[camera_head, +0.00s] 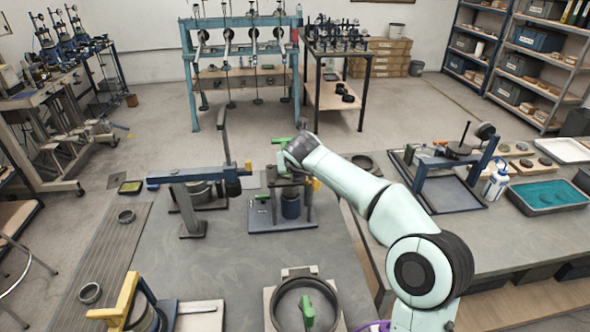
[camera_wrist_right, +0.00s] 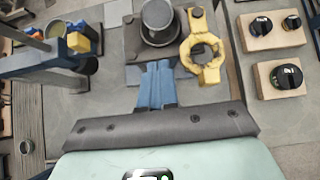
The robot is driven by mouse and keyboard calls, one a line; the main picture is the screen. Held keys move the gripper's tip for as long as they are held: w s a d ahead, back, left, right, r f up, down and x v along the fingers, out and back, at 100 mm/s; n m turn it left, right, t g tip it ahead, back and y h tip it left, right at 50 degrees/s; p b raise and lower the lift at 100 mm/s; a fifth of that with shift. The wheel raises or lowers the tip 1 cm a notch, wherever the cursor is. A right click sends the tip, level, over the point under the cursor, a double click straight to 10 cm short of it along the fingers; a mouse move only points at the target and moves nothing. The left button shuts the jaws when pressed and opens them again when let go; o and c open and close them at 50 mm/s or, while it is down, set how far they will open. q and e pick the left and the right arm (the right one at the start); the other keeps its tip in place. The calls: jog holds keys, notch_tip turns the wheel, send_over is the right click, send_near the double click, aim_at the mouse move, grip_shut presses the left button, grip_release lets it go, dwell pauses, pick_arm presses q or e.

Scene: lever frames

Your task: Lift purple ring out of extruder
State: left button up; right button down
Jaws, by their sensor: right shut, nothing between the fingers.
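A small purple curved piece (camera_head: 376,326) shows at the bottom edge of the head view, beside my right arm; it is cut off, so I cannot tell if it is the whole ring. In the head view my right arm mostly hides the gripper. My left gripper is not in view.
A blue lever frame (camera_head: 190,175) stands left of the device. A round dark pan with a green handle (camera_head: 306,305) is at the front. A yellow clamp (camera_head: 125,300) stands front left. A tray frame (camera_head: 445,180) and teal tray (camera_head: 550,195) are on the right bench.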

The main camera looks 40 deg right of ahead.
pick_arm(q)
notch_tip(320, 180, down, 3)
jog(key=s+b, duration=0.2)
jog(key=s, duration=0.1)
pick_arm(e)
jog(key=w+d+f, duration=0.2)
jog(key=w+d+f+p, duration=0.1)
jog(key=w+d+f, duration=0.1)
jog(key=w, duration=0.1)
jog(key=w+d+f+p, duration=0.1)
jog(key=w+d+f, duration=0.1)
jog(key=w+d, duration=0.1)
jog(key=shift+f, duration=0.15)
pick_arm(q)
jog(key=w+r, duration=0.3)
pick_arm(e)
jog(key=shift+w+d+f, duration=0.2)
jog(key=shift+w+f, duration=0.05)
jog(key=shift+f, duration=0.3)
jog(key=shift+s, duration=0.15)
